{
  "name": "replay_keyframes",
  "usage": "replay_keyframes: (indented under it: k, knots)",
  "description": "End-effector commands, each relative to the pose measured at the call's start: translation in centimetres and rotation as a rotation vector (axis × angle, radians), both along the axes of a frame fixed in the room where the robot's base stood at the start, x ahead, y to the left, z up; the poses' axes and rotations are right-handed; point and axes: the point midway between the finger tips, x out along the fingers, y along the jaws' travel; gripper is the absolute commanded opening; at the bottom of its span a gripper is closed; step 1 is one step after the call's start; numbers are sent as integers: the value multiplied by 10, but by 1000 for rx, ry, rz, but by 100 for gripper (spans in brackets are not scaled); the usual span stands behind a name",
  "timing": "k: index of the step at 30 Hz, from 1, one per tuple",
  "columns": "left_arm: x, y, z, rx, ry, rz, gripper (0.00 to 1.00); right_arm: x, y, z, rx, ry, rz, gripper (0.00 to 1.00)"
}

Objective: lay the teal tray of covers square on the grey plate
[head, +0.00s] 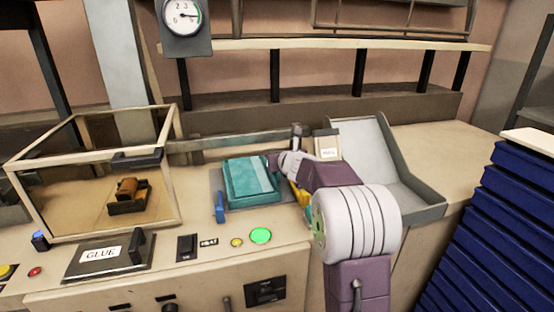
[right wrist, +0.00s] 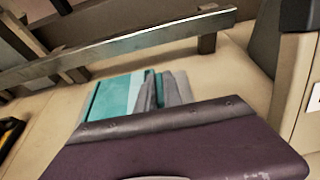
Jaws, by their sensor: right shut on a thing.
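The teal tray of covers (head: 251,188), with a lighter band on top, is over the grey plate (head: 215,183) on the bench, turned slightly. I cannot tell whether the tray touches the plate. My right gripper (head: 276,163) is shut on the tray's right edge near its far corner. In the right wrist view its grey fingers (right wrist: 162,90) pinch the teal tray (right wrist: 103,98), part of which is hidden behind the gripper body. My left gripper is not in view.
A blue peg (head: 220,209) stands by the plate's front left corner. A yellow part (head: 302,195) is partly behind my right arm. A glass-sided case (head: 90,175) is left, a grey chute (head: 385,160) right. A metal rail (head: 225,143) runs behind. A green button (head: 260,236) is in front.

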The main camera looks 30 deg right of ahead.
Motion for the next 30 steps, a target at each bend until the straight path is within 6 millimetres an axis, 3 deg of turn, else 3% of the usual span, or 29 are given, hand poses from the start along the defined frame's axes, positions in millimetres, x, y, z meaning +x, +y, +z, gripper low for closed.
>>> replay_keyframes:
  k: [1, 3, 14, 30]
  knots:
    - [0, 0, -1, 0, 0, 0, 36, 0, 0, -1, 0, 0, 0, 16]
    - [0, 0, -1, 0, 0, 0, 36, 0, 0, -1, 0, 0, 0, 32]
    - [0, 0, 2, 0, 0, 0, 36, -1, 0, 3, 0, -1, 0, 32]
    - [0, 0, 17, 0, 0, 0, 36, -99, 23, 42, 0, -2, -1, 32]
